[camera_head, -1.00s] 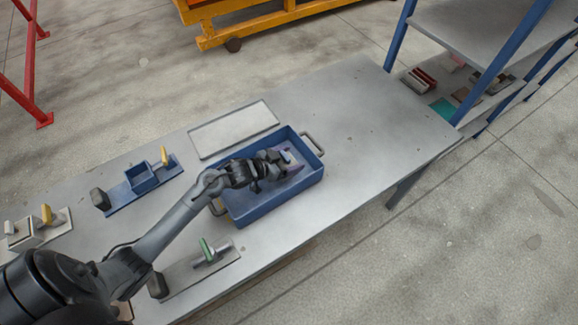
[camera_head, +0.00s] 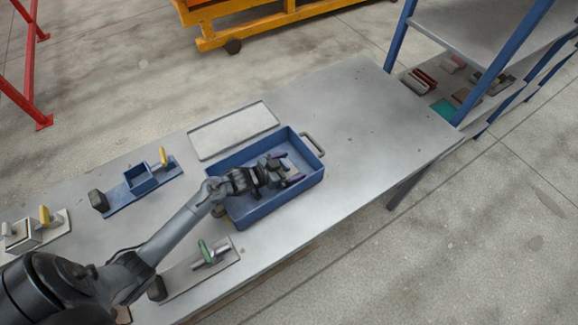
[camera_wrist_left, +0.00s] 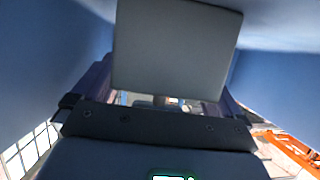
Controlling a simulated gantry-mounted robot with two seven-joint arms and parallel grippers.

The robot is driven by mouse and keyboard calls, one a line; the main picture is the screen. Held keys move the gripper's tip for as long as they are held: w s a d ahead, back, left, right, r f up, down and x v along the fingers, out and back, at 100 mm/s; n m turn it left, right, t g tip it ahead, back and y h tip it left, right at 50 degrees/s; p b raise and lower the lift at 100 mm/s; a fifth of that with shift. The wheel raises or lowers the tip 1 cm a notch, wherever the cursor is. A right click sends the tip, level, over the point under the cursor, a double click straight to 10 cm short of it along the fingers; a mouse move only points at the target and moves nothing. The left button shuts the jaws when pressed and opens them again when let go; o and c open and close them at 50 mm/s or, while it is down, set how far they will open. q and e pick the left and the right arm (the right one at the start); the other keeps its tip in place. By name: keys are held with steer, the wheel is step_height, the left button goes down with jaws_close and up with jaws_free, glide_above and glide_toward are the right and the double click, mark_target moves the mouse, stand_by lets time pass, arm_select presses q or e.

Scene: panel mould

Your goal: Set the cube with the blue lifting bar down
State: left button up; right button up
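My left gripper (camera_head: 288,169) reaches into the blue tray (camera_head: 263,208) on the table, near its right end. Its two dark purple fingers stand well apart, with a small pale surface between them. In the left wrist view, a plain grey square face (camera_wrist_left: 178,48), likely the cube, fills the space ahead of and between the fingers (camera_wrist_left: 165,98). The fingers lie close to its two sides; I cannot tell whether they press on it. The tray's blue walls rise on both sides. A blue lifting bar cannot be made out. My right gripper is not in view.
A flat grey tray (camera_head: 235,131) lies behind the blue tray. The table's right end (camera_head: 385,125) is clear.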

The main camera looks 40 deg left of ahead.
mark_target(283, 168)
arm_select(q)
steer(key=shift+r, duration=0.2)
steer(key=p+v, duration=0.1)
steer(key=v, duration=0.5)
steer(key=shift+s, duration=0.2)
steer(key=shift+s+a+r, duration=0.2)
steer(key=shift+s+r, duration=0.05)
steer(key=shift+s, duration=0.2)
steer(key=shift+p, duration=0.3)
